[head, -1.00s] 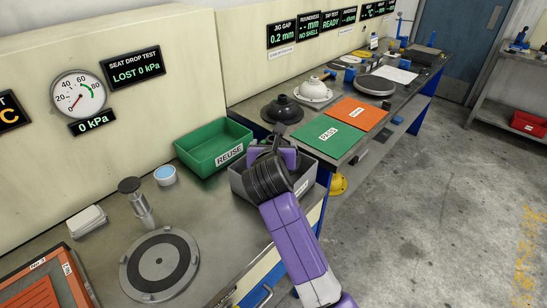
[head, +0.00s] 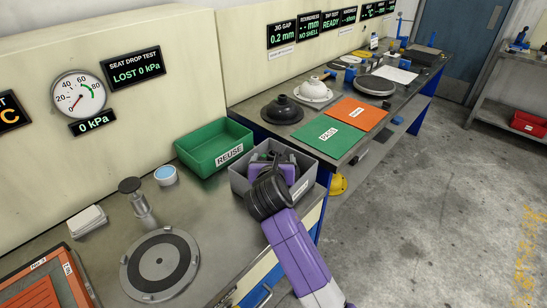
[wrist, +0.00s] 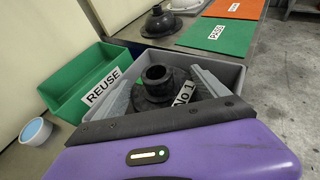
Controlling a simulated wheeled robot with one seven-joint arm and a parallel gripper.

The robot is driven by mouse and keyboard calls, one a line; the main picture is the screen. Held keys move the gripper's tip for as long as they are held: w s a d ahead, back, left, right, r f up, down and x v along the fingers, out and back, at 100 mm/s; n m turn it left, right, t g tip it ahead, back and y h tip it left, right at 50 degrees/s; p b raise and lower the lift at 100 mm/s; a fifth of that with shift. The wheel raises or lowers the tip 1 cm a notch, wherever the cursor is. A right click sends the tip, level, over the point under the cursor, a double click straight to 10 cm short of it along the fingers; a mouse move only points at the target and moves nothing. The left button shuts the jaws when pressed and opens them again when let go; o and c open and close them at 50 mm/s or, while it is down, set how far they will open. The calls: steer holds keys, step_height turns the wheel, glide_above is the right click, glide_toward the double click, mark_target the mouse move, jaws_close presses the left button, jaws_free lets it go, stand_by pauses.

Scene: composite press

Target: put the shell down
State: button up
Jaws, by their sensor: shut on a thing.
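The black shell (wrist: 158,75), a flared piece with a round hollow neck, is inside the grey bin (wrist: 232,73) in the wrist view. A white label reading "No 1" shows at its right side. My gripper (wrist: 162,80) has its two grey fingers on either side of the shell, shut on it. In the head view my gripper (head: 278,163) is down within the walls of the grey bin (head: 240,184), and the shell is mostly hidden by it. I cannot tell whether the shell touches the bin floor.
A green REUSE bin (head: 214,148) stands directly left of the grey bin. A green PASS mat (head: 327,135) and an orange mat (head: 357,113) lie beyond it, beside a black flared piece (head: 283,111). A round plate (head: 160,264) and a post (head: 138,200) stand front left.

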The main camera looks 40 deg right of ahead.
steer(key=o, duration=1.7)
steer(key=shift+r+b, duration=0.3)
steer(key=shift+r, duration=0.1)
steer(key=v, duration=1.2)
steer(key=shift+s+r, duration=0.1)
steer(key=shift+r, duration=0.1)
steer(key=shift+f, duration=0.1)
steer(key=s+a+f+m+t+y, duration=0.1)
steer(key=s+f, duration=0.1)
steer(key=f, duration=0.1)
steer(key=s+a+f+m+y, duration=0.1)
steer(key=s+a+f, duration=0.1)
steer(key=f, duration=0.1)
steer(key=s+a+f+m+t+y, duration=0.1)
steer(key=s+a+f+m, duration=0.1)
steer(key=shift+a+f+t+y, duration=0.15)
steer(key=shift+f+t+y, duration=0.15)
steer(key=shift+f, duration=0.1)
steer(key=s+a+f+m+t+y, duration=0.1)
steer(key=s+a+f+m+y, duration=0.15)
steer(key=s+a+m, duration=0.45)
steer(key=s+a+f+m+t+y, duration=0.1)
steer(key=s+a+m+y, duration=0.3)
steer(key=s, duration=0.6)
steer(key=s+r+m+t, duration=0.1)
steer(key=s+r+m, duration=0.5)
steer(key=s+m, duration=0.3)
steer(key=shift+s+r+m, duration=0.25)
steer(key=shift+r+m, duration=0.05)
steer(key=shift+m, duration=0.9)
